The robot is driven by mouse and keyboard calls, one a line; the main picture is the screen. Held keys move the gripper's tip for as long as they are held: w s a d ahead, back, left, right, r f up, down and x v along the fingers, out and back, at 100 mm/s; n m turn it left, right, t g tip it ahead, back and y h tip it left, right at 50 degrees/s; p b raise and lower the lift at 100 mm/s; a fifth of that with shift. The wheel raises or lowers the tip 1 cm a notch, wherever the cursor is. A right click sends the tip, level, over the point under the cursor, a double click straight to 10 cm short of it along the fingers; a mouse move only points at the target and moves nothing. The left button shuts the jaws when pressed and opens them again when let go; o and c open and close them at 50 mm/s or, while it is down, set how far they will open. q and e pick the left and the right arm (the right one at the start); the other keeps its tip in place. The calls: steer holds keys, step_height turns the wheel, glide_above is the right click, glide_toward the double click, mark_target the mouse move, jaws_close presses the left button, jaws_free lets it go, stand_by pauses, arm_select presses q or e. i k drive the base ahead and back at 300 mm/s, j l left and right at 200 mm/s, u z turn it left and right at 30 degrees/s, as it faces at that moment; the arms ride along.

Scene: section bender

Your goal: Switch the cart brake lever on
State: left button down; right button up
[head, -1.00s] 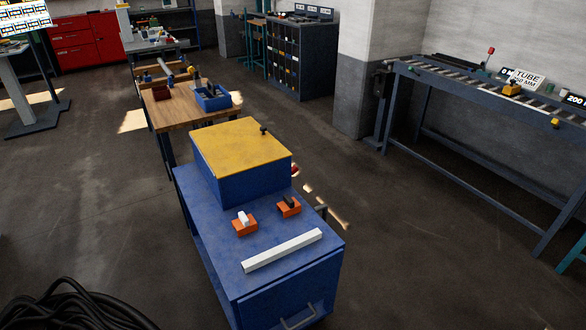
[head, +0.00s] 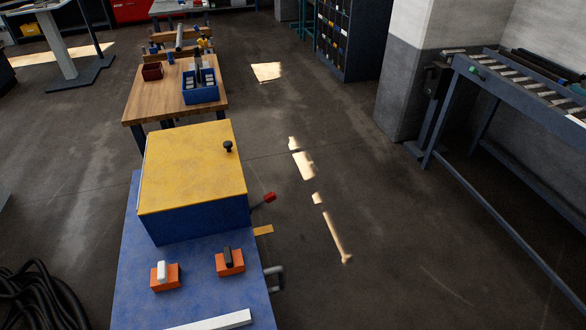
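The blue cart (head: 205,300) stands in front of me, left of the middle of the head view. A lever with a red knob (head: 269,197) sticks out from the right side of the cart, beside the blue box with the yellow top (head: 192,165). A small yellow plate (head: 263,230) shows just below it. I cannot tell for certain that the red-knobbed lever is the brake lever, nor its setting. Neither of my grippers is in the head view.
Two orange blocks, one with a white piece (head: 165,277) and one with a dark piece (head: 230,262), sit on the cart top. A white bar (head: 215,321) lies nearer. A wooden bench (head: 150,95) stands beyond. Floor right of the cart is clear up to the roller stand (head: 520,110).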

mark_target(270, 197)
steer(key=i+l, duration=0.25)
steer(key=l, duration=0.15)
steer(key=i+l+u, duration=0.1)
steer(key=i+l, duration=0.15)
steer(key=i+l+u, duration=0.1)
steer(key=i+l, duration=0.15)
steer(key=l, duration=0.25)
steer(key=i+l, duration=0.25)
steer(key=l, duration=0.2)
